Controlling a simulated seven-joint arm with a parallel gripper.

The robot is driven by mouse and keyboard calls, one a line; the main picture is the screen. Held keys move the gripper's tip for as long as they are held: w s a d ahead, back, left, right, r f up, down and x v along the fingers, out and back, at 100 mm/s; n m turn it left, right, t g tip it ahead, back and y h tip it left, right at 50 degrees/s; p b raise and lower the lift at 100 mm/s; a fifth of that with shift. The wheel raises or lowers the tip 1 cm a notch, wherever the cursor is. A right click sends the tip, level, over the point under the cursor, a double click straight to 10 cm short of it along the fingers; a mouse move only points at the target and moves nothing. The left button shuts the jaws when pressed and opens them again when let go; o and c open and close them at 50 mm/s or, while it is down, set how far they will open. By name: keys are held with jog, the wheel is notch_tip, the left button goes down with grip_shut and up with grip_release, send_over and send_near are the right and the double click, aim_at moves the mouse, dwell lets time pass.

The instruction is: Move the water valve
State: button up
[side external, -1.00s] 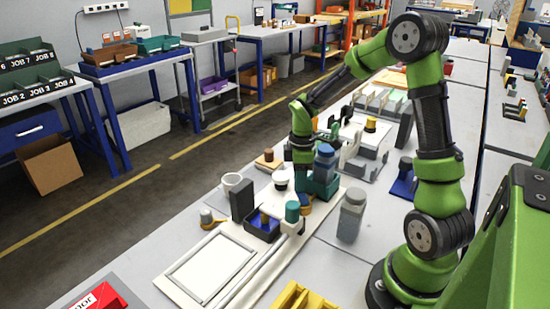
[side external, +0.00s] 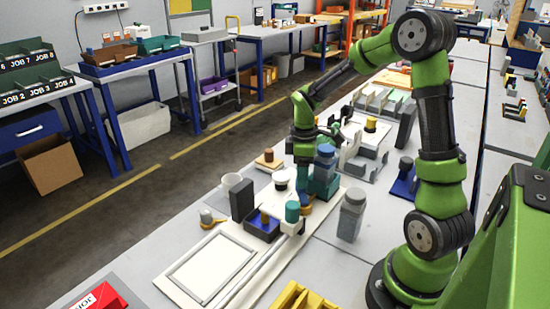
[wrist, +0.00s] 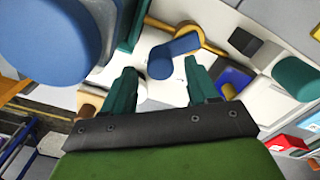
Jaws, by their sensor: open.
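A blue lever with a tan-yellow ring and bar, which looks like the water valve (wrist: 174,56), lies below my gripper (wrist: 160,72) in the wrist view. It also shows as a small blue and yellow piece (side external: 305,205) in the side view. My gripper (side external: 303,178) points down, its two teal fingers apart with nothing held. In the wrist view the lever shows between and just beyond the fingertips. I cannot tell how far it is below them. The fingertips are partly hidden in the side view.
A blue-topped bottle (side external: 325,160) stands in a teal base close beside my gripper and looms large in the wrist view (wrist: 50,35). A dark blue tray (side external: 262,228), a teal knob (side external: 292,211), a dark upright block (side external: 242,199) and a grey bottle (side external: 351,214) stand nearby.

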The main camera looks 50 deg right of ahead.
notch_tip(320, 180, up, 15)
dwell(0.5)
